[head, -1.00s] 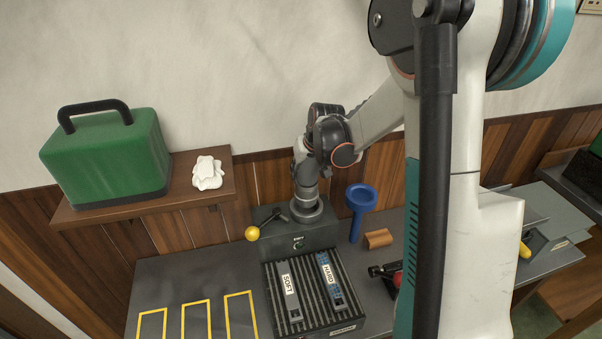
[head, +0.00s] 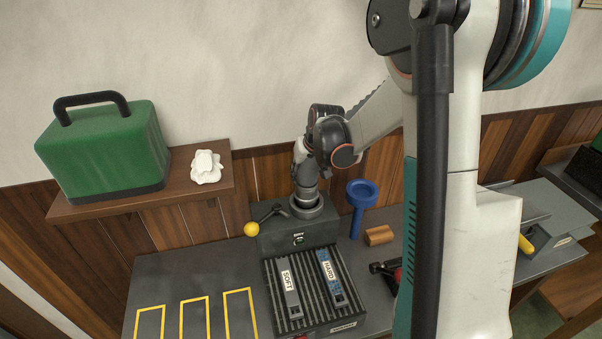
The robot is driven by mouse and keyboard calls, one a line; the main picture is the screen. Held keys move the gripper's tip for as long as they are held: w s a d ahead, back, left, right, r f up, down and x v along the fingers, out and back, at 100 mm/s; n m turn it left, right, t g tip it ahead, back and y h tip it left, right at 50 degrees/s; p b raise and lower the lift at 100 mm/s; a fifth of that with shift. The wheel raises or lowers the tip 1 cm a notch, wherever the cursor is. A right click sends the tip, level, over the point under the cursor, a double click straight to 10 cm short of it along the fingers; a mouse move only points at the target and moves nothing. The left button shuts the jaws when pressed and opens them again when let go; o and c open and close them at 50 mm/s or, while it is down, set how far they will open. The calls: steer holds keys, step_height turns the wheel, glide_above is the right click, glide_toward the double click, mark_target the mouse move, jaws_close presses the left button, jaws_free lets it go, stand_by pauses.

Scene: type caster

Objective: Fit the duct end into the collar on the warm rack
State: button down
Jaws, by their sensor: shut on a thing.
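My arm comes down over a dark box, and my gripper (head: 306,198) is at its lower end. It is shut on what looks like the duct end, with a dark round piece just under it. The fingers are too small and covered to make out. The dark round piece meets the top of the box behind the ribbed rack (head: 340,322). I cannot tell the duct end from the collar there, or whether one is inside the other. The rack carries two bars, labelled SOFT (head: 291,297) and HARD (head: 334,285).
A green case (head: 105,155) and a white crumpled cloth (head: 206,167) are on the shelf. Yellow-outlined table areas lie empty.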

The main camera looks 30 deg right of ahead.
steer(key=shift+f+b, duration=0.7)
steer(key=shift+f, duration=0.2)
steer(key=c, duration=1.3)
jaws_free()
steer(key=v, duration=1.2)
steer(key=shift+w, duration=0.1)
